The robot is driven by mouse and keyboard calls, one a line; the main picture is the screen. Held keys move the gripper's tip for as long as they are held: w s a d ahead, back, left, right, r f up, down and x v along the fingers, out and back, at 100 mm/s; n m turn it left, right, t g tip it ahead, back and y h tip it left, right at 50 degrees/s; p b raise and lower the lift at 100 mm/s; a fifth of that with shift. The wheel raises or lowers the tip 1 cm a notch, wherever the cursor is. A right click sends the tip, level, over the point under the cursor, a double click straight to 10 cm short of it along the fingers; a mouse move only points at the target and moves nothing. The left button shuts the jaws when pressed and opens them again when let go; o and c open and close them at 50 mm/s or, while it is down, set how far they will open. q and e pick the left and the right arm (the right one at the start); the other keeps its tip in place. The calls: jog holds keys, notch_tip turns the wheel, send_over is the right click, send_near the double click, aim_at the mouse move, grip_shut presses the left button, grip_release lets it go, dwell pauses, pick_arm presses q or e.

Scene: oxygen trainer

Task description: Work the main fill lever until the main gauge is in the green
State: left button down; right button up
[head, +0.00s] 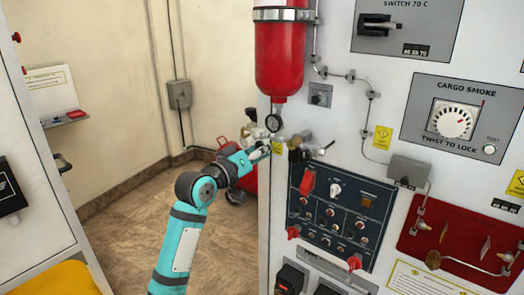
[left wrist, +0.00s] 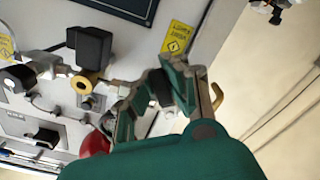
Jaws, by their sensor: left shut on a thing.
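My left gripper (head: 260,153) reaches in from the left to the panel's left edge, below the red cylinder (head: 281,48). It is shut on what appears to be the main fill lever, mostly hidden by the fingers. In the left wrist view the gripper's green fingers (left wrist: 155,98) close around a dark part. A small round gauge (head: 272,123) hangs under the cylinder, just above the gripper; its needle and colours are too small to read. Brass and metal valve fittings (head: 301,150) sit right of the gripper. My right gripper is out of view.
A dark control panel (head: 333,232) with red knobs lies below right of the gripper. A cargo smoke dial (head: 454,122) and a red plate (head: 455,240) are farther right. Open floor (head: 140,225) lies to the left. A red wheeled object stands behind the gripper.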

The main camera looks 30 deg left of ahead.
pick_arm(q)
jog(key=shift+a+f, duration=0.1)
jog(key=shift+a+f+m+b, duration=0.15)
jog(key=shift+m+b, duration=0.15)
jog(key=shift+m, duration=0.5)
jog(key=m, duration=0.2)
jog(key=a+m, duration=0.1)
jog(key=a+m+b, duration=0.1)
jog(key=m, duration=0.1)
jog(key=shift+w+f+m, duration=0.15)
jog(key=shift+f+m, duration=0.1)
jog(key=shift+m, duration=0.05)
jog(key=c, duration=1.3)
grip_release()
jog(key=shift+r, duration=0.1)
